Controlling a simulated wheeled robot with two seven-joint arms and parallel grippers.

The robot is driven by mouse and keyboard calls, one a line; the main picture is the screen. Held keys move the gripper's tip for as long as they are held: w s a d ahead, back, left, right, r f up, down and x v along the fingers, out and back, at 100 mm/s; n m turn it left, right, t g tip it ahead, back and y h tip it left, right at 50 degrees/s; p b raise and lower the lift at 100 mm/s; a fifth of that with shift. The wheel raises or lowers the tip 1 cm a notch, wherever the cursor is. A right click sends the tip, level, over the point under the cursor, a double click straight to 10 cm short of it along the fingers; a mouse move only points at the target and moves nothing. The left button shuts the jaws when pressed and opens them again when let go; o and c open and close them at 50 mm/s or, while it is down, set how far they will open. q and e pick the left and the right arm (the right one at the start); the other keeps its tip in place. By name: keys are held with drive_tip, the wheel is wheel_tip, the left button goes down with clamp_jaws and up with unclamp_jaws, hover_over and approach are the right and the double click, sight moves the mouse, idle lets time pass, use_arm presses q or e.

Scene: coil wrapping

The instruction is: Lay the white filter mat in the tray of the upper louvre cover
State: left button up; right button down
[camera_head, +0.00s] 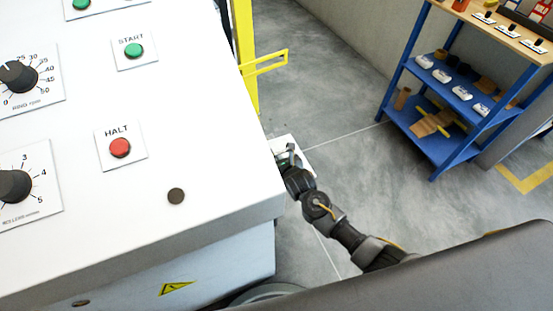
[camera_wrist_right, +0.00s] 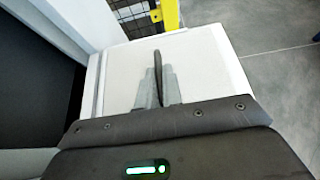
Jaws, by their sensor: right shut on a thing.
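My right gripper (camera_wrist_right: 158,80) is shut on a thin dark upright tab (camera_wrist_right: 158,58) in the right wrist view. The tab stands over a flat pale sheet, which looks like the white filter mat (camera_wrist_right: 205,65). The sheet lies within a white tray-like cover (camera_wrist_right: 97,85) with a rim along its left side. Whether the sheet rests on the tray floor or is held just above it, I cannot tell. In the head view my right gripper (camera_head: 287,160) is beside the cabinet edge, with a small part of the white cover (camera_head: 305,160) showing. My left gripper is out of view.
The white control cabinet (camera_head: 200,240) with knobs and buttons fills the left of the head view and hides part of the work area. A yellow post (camera_head: 244,50) stands behind it. A blue shelf (camera_head: 440,95) with parts is at the right. Grey floor between is clear.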

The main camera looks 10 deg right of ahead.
drive_tip(key=shift+f, duration=0.1)
drive_tip(key=c, duration=1.6)
unclamp_jaws()
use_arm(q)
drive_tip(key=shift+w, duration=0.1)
use_arm(e)
drive_tip(key=shift+o, duration=0.2)
